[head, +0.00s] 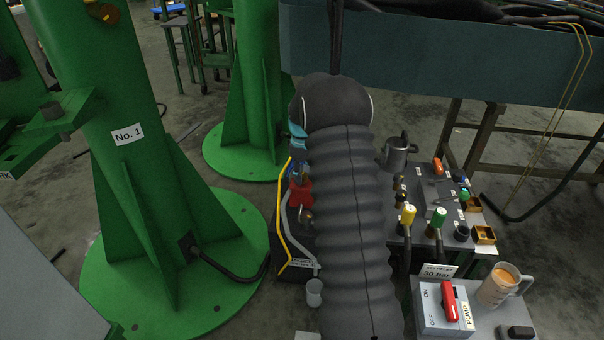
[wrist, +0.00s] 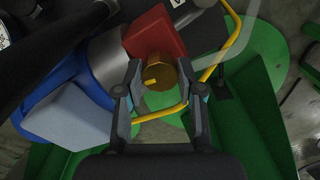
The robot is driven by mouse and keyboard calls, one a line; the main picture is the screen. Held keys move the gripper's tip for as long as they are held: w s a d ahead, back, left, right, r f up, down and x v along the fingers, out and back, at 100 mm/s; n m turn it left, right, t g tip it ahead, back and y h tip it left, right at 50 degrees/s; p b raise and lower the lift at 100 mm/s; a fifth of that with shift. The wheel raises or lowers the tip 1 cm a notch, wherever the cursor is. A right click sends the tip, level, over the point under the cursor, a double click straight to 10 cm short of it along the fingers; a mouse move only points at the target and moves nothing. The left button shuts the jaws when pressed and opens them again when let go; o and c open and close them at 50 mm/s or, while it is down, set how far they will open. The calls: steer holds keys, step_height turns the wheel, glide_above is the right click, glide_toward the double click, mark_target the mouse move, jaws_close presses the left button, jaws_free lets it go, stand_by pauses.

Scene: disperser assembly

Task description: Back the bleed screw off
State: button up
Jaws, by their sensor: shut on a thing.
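In the wrist view, the brass bleed screw (wrist: 158,74) shows as a round head with a lighter slot or bar across it. It sits at the lower end of a red block (wrist: 155,33). My gripper (wrist: 161,75) has a finger on each side of the screw and is shut on it. In the head view, the red block (head: 300,193) shows at the left edge of my grey sleeved arm, which hides my gripper and most of the parts around it.
A yellow line (head: 280,215) and a grey tube (head: 296,232) run down beside the block, towards a small cup (head: 314,293). The green column labelled No. 1 (head: 110,100) stands left. A bench of valves (head: 438,195), a pump switch (head: 449,303) and a mug (head: 500,290) are right.

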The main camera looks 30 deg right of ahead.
steer(key=shift+w+a+r, duration=0.1)
steer(key=shift+w, duration=0.1)
steer(key=o, duration=1.1)
steer(key=shift+a, duration=0.1)
steer(key=shift+o, duration=0.2)
steer(key=shift+s, duration=0.1)
steer(key=shift+d, duration=0.2)
step_height(320, 180, up, 12)
steer(key=shift+a, duration=0.1)
